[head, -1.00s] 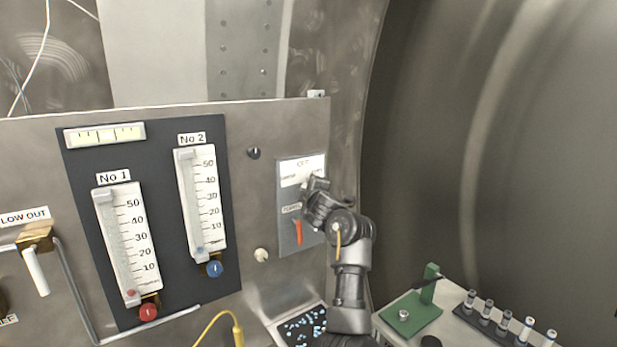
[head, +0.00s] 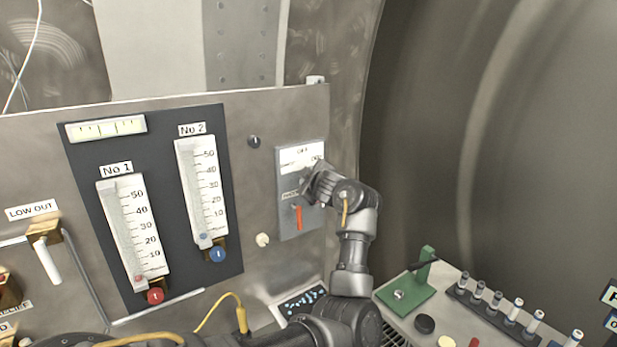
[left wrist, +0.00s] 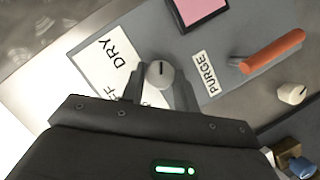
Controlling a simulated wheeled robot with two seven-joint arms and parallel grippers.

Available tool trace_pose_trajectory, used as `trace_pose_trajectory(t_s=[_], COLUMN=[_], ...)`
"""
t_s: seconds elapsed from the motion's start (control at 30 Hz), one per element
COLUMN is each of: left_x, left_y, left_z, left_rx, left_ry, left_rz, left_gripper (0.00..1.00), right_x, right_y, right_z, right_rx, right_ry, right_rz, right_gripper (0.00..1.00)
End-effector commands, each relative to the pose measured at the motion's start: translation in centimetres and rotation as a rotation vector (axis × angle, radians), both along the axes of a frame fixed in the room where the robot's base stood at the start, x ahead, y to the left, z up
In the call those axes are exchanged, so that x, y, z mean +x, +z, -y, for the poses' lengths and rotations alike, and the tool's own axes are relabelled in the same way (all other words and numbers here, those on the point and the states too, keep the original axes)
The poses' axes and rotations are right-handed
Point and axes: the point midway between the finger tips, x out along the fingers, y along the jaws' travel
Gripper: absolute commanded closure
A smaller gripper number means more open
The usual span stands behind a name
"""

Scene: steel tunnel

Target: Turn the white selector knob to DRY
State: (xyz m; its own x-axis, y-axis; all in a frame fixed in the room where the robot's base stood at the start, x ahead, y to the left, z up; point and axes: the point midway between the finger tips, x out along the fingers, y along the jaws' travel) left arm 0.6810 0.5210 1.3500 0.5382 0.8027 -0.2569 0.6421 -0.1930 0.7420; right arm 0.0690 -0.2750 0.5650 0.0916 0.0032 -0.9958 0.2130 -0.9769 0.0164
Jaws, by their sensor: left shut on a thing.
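The white selector knob (left wrist: 159,73) shows in the left wrist view between the two fingertips of my left gripper (left wrist: 158,86), which is shut on it. A short dark mark on the knob points toward the top of that picture. The DRY label (left wrist: 121,59) lies to the upper left of the knob, on a white plate; an OFF label is partly hidden by a finger. In the head view, my left gripper (head: 308,184) is at the grey selector panel (head: 284,222), below the white label plate (head: 300,157), and hides the knob. My right gripper is not in view.
An orange lever (head: 297,217) by the PURGE label (left wrist: 205,73) sits just below the gripper. A cream knob (head: 263,240) and two flow gauges stand to the left. A bench with a green stand (head: 405,295) and several vials lies at lower right.

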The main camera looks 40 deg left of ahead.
Motion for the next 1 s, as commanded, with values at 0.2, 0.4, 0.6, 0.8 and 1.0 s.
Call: trace_pose_trajectory(t_s=[0.2,0.4,0.6,0.8,1.0], left_x=[0.0,0.0,0.0,-0.5,-2.5], left_y=[-0.1,-0.1,0.0,0.1,0.8], left_z=[0.0,0.0,0.0,0.9,4.0], left_rx=[0.0,0.0,0.0,0.001,-0.002], left_ry=[-0.001,0.0,0.0,-0.001,-0.002], left_rz=[-0.002,-0.001,0.0,0.003,0.007], left_gripper=[0.93,0.48,0.48,0.48,0.48], right_x=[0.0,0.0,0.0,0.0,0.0], right_y=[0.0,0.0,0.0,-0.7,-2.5], right_z=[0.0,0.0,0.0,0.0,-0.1], right_rx=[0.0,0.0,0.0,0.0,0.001], right_ry=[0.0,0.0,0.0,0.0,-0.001], right_rz=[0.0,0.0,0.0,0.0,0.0], right_gripper=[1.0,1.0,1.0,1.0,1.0])
